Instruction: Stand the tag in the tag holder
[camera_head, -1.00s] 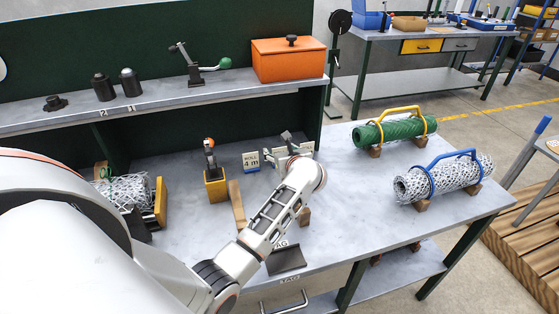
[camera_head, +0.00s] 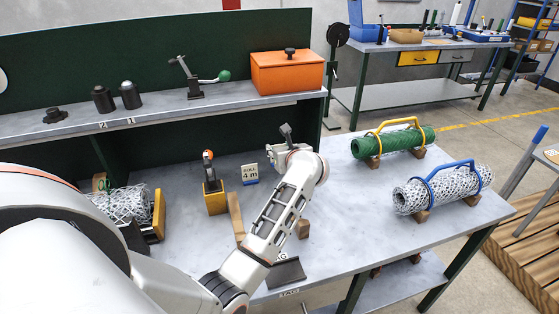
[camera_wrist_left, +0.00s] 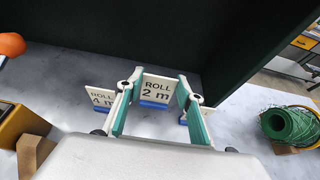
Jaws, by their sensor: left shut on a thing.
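My left gripper (camera_wrist_left: 156,100) is shut on a white tag (camera_wrist_left: 155,90) reading "ROLL 2 m", with a blue lower edge, between its teal pads. In the head view the gripper (camera_head: 287,135) is above the bench's back half, and the held tag is hidden or too small to tell. A "ROLL 4 m" tag (camera_head: 249,173) stands on the bench to its left; it also shows in the left wrist view (camera_wrist_left: 100,97). Part of another tag (camera_wrist_left: 203,107) shows behind the right finger. The dark tag holder (camera_head: 287,272), with a partly covered "TAG" label, is at the bench's front edge, right of my forearm.
A yellow block (camera_head: 214,200) with an orange-topped tool stands left of the tags. A green mesh roll (camera_head: 400,140) and a white one (camera_head: 450,186) rest on wooden blocks at the right. An orange box (camera_head: 288,72) is on the shelf. Bare bench lies around the holder's right.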

